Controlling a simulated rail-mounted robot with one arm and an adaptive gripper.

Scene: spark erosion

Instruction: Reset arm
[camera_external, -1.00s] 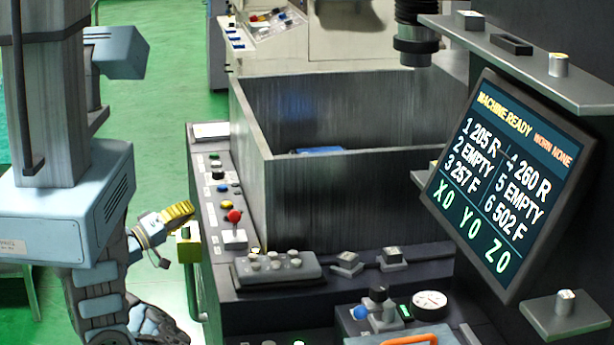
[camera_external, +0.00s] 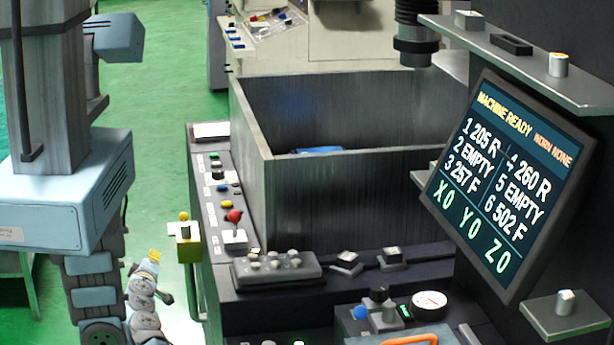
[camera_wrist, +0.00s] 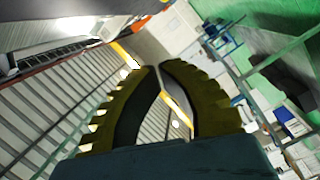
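My gripper (camera_external: 152,257) is at the lower left in the external view, close to my column and left of the machine's control panel. Its yellow fingers look small there and point upward. In the wrist view the two ribbed yellow fingers (camera_wrist: 159,68) come together at their tips. Nothing is held between them; an almond-shaped gap shows lower down, with striped background behind it. My arm is folded below my carriage, and its lower part runs off the bottom of the external view.
The machine has a grey open tank (camera_external: 340,200), a side panel with a red-topped lever (camera_external: 234,217), and a screen (camera_external: 508,185) reading MACHINE READY, WORN NONE. A yellow post box (camera_external: 188,243) stands between my gripper and the panel. Green floor (camera_external: 165,130) is open behind.

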